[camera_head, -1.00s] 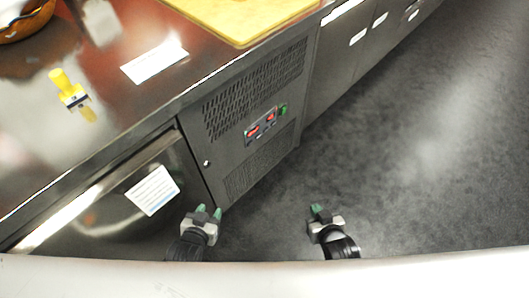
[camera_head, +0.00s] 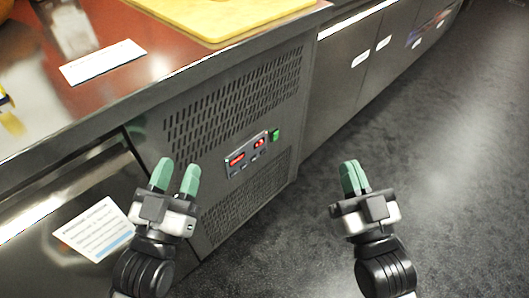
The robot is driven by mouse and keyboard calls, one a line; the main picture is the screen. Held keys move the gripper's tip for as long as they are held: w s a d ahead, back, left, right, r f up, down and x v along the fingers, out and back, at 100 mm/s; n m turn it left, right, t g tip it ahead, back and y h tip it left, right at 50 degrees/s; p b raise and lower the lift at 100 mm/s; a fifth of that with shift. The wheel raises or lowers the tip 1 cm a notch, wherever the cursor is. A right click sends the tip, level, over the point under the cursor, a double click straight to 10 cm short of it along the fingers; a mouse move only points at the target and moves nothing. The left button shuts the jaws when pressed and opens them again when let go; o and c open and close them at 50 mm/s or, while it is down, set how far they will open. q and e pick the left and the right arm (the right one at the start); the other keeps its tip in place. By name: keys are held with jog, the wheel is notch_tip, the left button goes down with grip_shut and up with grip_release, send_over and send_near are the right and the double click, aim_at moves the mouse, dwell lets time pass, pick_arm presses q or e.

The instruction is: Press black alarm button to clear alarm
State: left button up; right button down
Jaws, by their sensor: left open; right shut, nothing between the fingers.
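The control panel (camera_head: 248,152) is on the grey front of the counter unit, in the middle of the head view. It has two lit red displays, a row of small dark buttons (camera_head: 247,163) below them and a green switch (camera_head: 275,135) at its right. The buttons are too small to tell which is the alarm button. My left gripper (camera_head: 174,178) is open and empty, in front of the unit to the lower left of the panel. My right gripper (camera_head: 350,177) is shut and empty, right of the panel over the floor. Neither appears to touch the panel.
Vent slots (camera_head: 235,97) lie above and below the panel. The steel countertop (camera_head: 100,98) holds a white label card (camera_head: 102,62) and a yellow cutting board (camera_head: 215,14). A paper notice (camera_head: 93,230) is on the door at left. The dark floor (camera_head: 440,150) at right is clear.

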pick_arm(q)
grip_shut()
dwell(1.8)
